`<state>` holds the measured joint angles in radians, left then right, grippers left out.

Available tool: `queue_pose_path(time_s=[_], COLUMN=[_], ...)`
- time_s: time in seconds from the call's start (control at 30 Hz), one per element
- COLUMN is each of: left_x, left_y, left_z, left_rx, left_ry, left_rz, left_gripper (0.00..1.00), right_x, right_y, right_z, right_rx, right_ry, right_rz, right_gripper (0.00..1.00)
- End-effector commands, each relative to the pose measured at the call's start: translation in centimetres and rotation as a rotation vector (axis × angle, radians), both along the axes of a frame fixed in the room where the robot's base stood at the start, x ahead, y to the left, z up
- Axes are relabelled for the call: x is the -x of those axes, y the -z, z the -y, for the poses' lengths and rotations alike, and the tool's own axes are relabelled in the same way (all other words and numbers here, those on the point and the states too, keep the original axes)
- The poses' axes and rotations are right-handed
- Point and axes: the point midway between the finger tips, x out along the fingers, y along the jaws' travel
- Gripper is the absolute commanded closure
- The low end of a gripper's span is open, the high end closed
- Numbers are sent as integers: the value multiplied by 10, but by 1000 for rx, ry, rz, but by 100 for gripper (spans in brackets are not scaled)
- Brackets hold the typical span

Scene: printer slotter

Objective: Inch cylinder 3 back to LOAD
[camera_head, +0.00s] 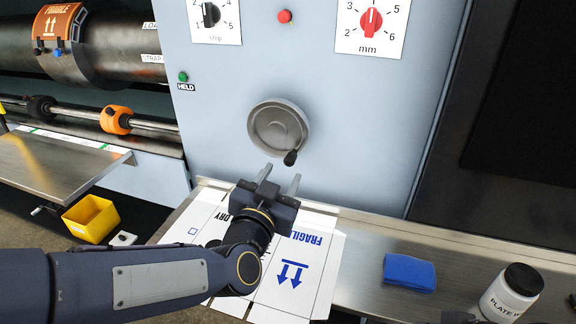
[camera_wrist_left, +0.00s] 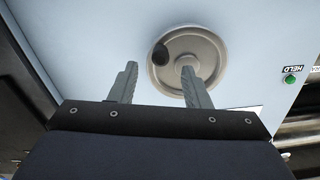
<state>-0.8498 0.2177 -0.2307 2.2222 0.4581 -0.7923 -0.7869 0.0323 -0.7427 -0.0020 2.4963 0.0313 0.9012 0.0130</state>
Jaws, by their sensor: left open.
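A grey handwheel (camera_head: 278,127) with a dark crank knob (camera_head: 291,157) is on the pale blue machine panel. The knob is at the wheel's lower right. My left gripper (camera_head: 281,176) is open and empty just below the wheel, fingers pointing up towards it. In the left wrist view the wheel (camera_wrist_left: 208,52) lies beyond the fingertips, with the knob (camera_wrist_left: 160,54) between them; I see no grip on it. A dark cylinder (camera_head: 115,50) with an orange FRAGILE plate (camera_head: 58,27) is at the upper left, beside labels reading "LOA" and "STRAP". No cylinder number is readable.
The panel has a lit green HELD lamp (camera_head: 183,77), a red button (camera_head: 284,16), and strap (camera_head: 210,15) and mm (camera_head: 370,21) dials. Printed cardboard (camera_head: 318,275) lies below my gripper. A blue cloth (camera_head: 408,272) and white bottle (camera_head: 511,293) are right on the ledge.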

Motion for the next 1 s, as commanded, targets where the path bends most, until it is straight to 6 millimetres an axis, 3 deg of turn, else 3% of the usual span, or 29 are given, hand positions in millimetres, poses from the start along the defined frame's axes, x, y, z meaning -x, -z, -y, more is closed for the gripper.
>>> queue_pose_path(time_s=[0.4,0.77,1.0], left_x=[-58,-64,-64], left_y=[1,0,0], left_z=[18,20,20], left_rx=[1,2,2], left_ry=[0,1,2], left_rz=[-4,-4,-3], left_gripper=[57,57,87], right_x=[0,0,0], right_y=[5,5,5], right_z=[0,0,0], right_rx=[0,0,0], right_ry=[0,0,0], right_rz=[0,0,0], right_gripper=[59,59,59])
